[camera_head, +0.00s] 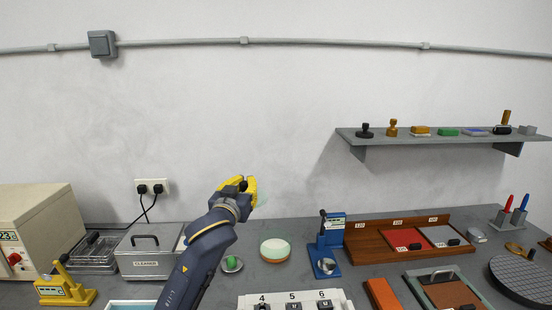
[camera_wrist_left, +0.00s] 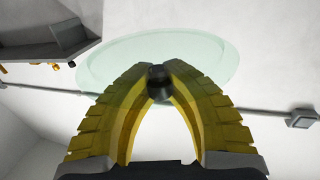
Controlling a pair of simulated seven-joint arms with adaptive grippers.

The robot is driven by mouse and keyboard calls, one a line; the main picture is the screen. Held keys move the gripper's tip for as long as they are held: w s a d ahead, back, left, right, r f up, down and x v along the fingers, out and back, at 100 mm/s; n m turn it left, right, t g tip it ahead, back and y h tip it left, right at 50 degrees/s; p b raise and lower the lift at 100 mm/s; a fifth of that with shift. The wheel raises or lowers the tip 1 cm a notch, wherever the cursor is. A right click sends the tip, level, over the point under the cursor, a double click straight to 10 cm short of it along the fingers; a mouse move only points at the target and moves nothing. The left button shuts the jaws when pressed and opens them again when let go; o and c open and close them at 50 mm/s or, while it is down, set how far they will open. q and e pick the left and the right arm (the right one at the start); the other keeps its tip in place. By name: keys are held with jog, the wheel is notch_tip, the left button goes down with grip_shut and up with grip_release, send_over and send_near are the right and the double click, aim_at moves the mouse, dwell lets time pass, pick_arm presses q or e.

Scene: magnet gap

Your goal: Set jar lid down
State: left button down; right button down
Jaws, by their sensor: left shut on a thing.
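The jar lid is a clear, pale green glass disc (camera_wrist_left: 205,62) with a black knob (camera_wrist_left: 159,82). In the left wrist view my left gripper (camera_wrist_left: 160,72) has its yellow fingers closed on the knob, with the disc beyond the fingertips. In the head view the gripper (camera_head: 243,187) is raised above the bench, against the wall, and only a faint edge of the lid (camera_head: 252,193) shows beside the fingers. A round, pale green-topped container (camera_head: 275,249) stands on the bench below and to the right. My right gripper is not in view.
A blue press (camera_head: 329,245) and a wooden tray (camera_head: 372,232) stand to the right. A lidded grey box (camera_head: 147,252) is at left. Some bare grey bench (camera_head: 290,275) shows between them.

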pick_arm(q)
jog(key=s+a+f+n+y, duration=0.1)
jog(key=s+a+f+y, duration=0.1)
jog(key=s+a+f, duration=0.55)
jog(key=s+a+f+n+y, duration=0.1)
jog(key=s+a+f, duration=0.3)
jog(key=s+f, duration=1.05)
jog(key=s, duration=0.5)
jog(key=shift+s+f, duration=0.3)
jog(key=shift+s, duration=0.05)
